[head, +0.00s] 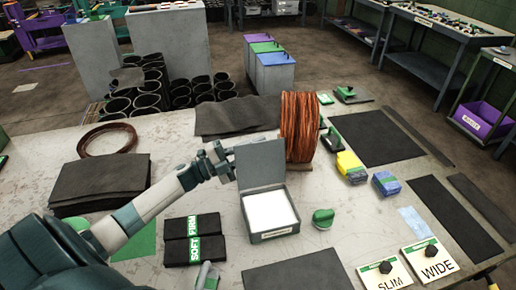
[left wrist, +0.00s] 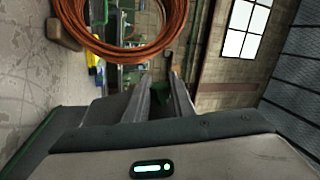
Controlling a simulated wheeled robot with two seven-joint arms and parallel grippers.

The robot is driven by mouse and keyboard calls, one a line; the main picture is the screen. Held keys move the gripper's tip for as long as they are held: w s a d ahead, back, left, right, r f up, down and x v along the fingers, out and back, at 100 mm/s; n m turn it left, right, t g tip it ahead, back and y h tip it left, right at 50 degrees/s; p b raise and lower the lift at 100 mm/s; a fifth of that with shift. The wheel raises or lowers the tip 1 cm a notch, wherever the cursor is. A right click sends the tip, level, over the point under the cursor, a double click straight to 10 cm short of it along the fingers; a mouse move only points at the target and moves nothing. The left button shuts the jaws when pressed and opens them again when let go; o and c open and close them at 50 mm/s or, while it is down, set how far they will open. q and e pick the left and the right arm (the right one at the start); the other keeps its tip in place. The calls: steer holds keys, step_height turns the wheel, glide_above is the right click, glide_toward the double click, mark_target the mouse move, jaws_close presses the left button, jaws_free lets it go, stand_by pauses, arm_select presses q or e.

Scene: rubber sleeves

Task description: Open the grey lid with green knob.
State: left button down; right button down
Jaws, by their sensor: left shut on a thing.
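A grey box (head: 271,236) stands on the table with a white inside. Its grey lid (head: 261,163) stands up, raised at the back of the box. No green knob shows on the side of the lid facing me; its far side is hidden. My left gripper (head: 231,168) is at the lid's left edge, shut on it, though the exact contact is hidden. In the left wrist view, the two fingers (left wrist: 162,100) are close together, and what they hold is not clear.
A copper coil (head: 300,127) stands just behind the lid on the right. A green round thing (head: 323,217) sits right of the box. Black packs (head: 194,240) lie to the left. Yellow (head: 351,166) and blue (head: 386,183) blocks lie at right.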

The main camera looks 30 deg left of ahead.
steer(key=shift+a, duration=0.15)
arm_select(q)
steer(key=c, duration=1.5)
jaws_free()
arm_select(e)
steer(key=shift+s, duration=0.2)
arm_select(q)
steer(key=shift+s+a+f, duration=0.2)
steer(key=shift+s+a, duration=0.15)
steer(key=shift+s, duration=0.05)
steer(key=b+v, duration=0.2)
steer(key=v, duration=1.4)
steer(key=shift+s, duration=0.15)
arm_select(e)
steer(key=w+a+t, duration=0.2)
steer(key=w+a, duration=0.1)
steer(key=w, duration=0.4)
steer(key=shift+w+y, duration=0.3)
steer(key=shift+r, duration=0.1)
